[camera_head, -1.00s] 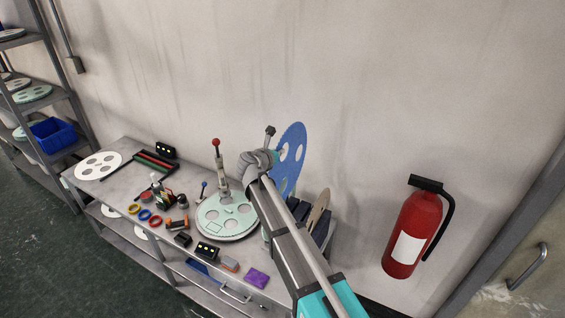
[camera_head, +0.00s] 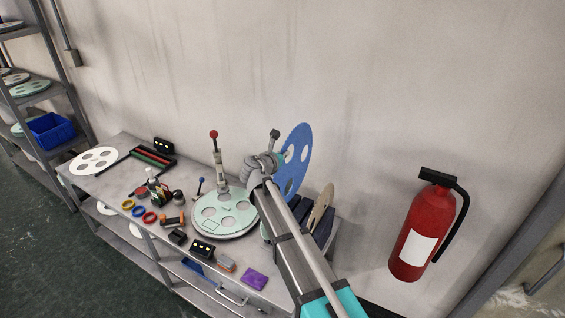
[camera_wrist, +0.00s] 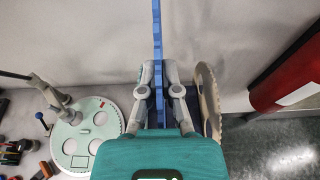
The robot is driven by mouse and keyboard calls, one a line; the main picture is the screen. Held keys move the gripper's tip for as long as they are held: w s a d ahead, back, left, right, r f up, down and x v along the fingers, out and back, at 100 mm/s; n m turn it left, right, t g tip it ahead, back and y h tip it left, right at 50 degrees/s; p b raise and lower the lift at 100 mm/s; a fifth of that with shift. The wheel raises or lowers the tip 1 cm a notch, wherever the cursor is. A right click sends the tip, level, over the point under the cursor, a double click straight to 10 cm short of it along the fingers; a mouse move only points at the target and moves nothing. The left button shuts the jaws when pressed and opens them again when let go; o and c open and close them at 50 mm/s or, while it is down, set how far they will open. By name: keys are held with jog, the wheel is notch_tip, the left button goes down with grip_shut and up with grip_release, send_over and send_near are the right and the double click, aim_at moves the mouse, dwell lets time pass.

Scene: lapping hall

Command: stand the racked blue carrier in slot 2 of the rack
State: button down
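The blue carrier (camera_head: 300,135) is a large disc with round holes, standing on edge above the right end of the bench. In the wrist view the blue carrier (camera_wrist: 157,25) is edge-on, a thin upright strip between my gripper's two fingers. My gripper (camera_wrist: 158,75) appears shut on it, a finger against each face. My arm hides the carrier's lower part in the head view, so I cannot tell whether its bottom edge touches the rack. The dark blue rack (camera_head: 326,228) is partly hidden behind my arm. A tan carrier (camera_head: 321,207) stands in it, to the right.
A pale green disc (camera_head: 212,224) on a round base stands left of my gripper, beside a red-knobbed lever (camera_head: 214,135). Small tools and coloured rings clutter the bench (camera_head: 108,182). A wall is close behind; a red fire extinguisher (camera_head: 408,262) hangs at right.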

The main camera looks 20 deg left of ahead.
aim_at(284, 168)
jog(key=shift+s+f+b, duration=0.15)
jog(key=shift+f+b, duration=0.15)
jog(key=shift+f, duration=0.05)
dwell(0.4)
jog(key=shift+f+b, duration=2.85)
jog(key=shift+b, duration=0.05)
